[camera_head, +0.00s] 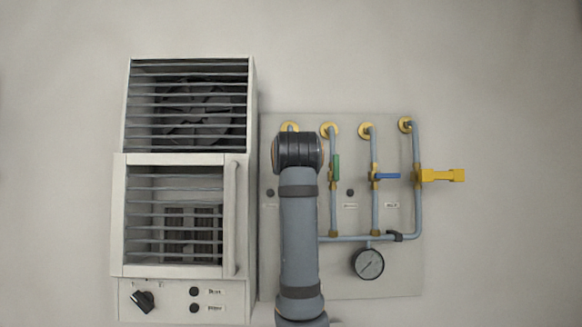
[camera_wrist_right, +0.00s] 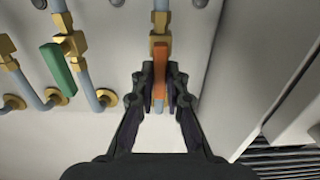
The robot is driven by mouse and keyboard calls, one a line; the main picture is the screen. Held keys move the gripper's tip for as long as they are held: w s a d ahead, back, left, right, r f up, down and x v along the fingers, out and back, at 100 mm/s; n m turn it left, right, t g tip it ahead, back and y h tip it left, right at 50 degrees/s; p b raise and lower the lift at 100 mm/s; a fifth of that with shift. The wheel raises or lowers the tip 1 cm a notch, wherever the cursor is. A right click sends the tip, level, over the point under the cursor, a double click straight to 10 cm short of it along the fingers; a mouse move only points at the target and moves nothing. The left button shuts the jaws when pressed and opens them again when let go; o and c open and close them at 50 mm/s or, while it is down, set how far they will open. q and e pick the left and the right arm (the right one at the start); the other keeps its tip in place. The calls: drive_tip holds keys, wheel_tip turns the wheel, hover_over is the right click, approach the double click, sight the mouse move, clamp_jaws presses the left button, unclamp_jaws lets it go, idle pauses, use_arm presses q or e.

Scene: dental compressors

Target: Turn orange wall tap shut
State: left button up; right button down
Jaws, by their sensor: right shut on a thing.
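The orange tap handle (camera_wrist_right: 158,68) shows in the right wrist view, lying in line with its pipe below a brass fitting (camera_wrist_right: 160,42). My right gripper (camera_wrist_right: 159,88) is shut on this handle, with one finger on each side. In the head view my right arm covers the orange tap and the gripper; only the brass flange (camera_head: 289,127) at the top of its pipe shows. My left gripper is in neither view.
On the wall panel (camera_head: 295,285), the green handle (camera_head: 336,168) lies along its pipe; the blue handle (camera_head: 387,176) and the yellow handle (camera_head: 443,176) stick out crosswise. A gauge (camera_head: 368,263) hangs below. A louvred cabinet (camera_head: 183,285) stands close on the left.

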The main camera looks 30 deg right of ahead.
drive_tip(key=shift+s+d+f+m+b, duration=0.3)
drive_tip(key=shift+m+b, duration=1.1)
drive_tip(key=shift+m, duration=1.55)
drive_tip(key=shift+s+d+f+m+b, duration=0.1)
drive_tip(key=shift+d+f+m+b, duration=0.35)
drive_tip(key=shift+m+b, duration=1.75)
drive_tip(key=shift+s+d+f+m+b, duration=0.25)
drive_tip(key=shift+f+m+b, duration=0.3)
drive_tip(key=shift+m, duration=3.2)
drive_tip(key=shift+w, duration=0.1)
drive_tip(key=c, duration=1.4)
unclamp_jaws()
drive_tip(key=shift+r, duration=0.1)
drive_tip(key=shift+o, duration=0.2)
drive_tip(key=v, duration=1.2)
drive_tip(key=shift+d, duration=0.1)
